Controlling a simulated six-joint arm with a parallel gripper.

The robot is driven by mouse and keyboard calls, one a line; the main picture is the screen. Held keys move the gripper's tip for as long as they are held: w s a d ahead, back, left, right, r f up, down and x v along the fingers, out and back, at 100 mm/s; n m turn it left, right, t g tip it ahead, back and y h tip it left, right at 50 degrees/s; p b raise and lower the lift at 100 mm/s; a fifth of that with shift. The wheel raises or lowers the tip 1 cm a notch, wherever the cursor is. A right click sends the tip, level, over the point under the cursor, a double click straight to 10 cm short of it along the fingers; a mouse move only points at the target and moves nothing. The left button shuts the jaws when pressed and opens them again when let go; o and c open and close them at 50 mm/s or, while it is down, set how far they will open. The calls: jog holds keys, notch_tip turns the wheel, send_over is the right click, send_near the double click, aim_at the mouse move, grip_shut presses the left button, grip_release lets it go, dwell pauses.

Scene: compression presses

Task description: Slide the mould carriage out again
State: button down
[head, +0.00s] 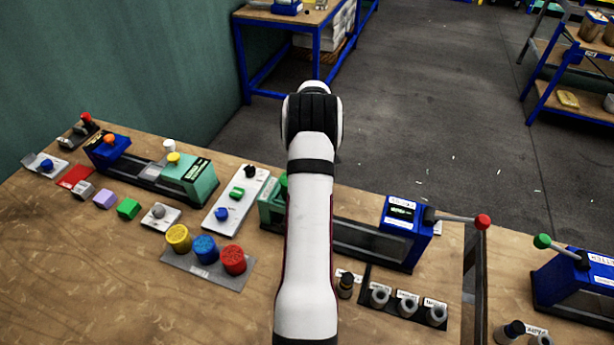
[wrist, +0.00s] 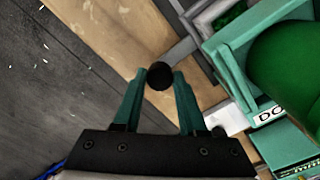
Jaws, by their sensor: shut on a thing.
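In the wrist view my gripper (wrist: 164,80) has its two green fingers closed on a round black knob (wrist: 159,74). A grey bar (wrist: 183,50) runs from beside the knob toward a green press housing (wrist: 228,60); it looks like the mould carriage's handle, but the join is hidden. A large green dome (wrist: 285,55) sits on the housing. In the head view the green press end (head: 268,208) shows partly behind my arm, with its long dark bed (head: 365,240) running right to a blue end block (head: 405,225). My gripper is hidden there behind my own arm.
A panel with black, green and blue knobs (head: 235,200) lies left of the press. Red, blue and yellow round pots stand on a grey tray (head: 205,275). A red-tipped lever (head: 482,221) sticks out right. Open floor (head: 430,130) lies beyond the bench edge.

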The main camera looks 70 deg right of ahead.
jog(key=s, duration=1)
jog(key=shift+s, duration=0.2)
jog(key=shift+c, duration=2.3)
grip_release()
jog(key=shift+r, duration=0.1)
notch_tip(320, 180, up, 16)
jog(key=shift+w+f, duration=0.1)
jog(key=shift+f, duration=0.1)
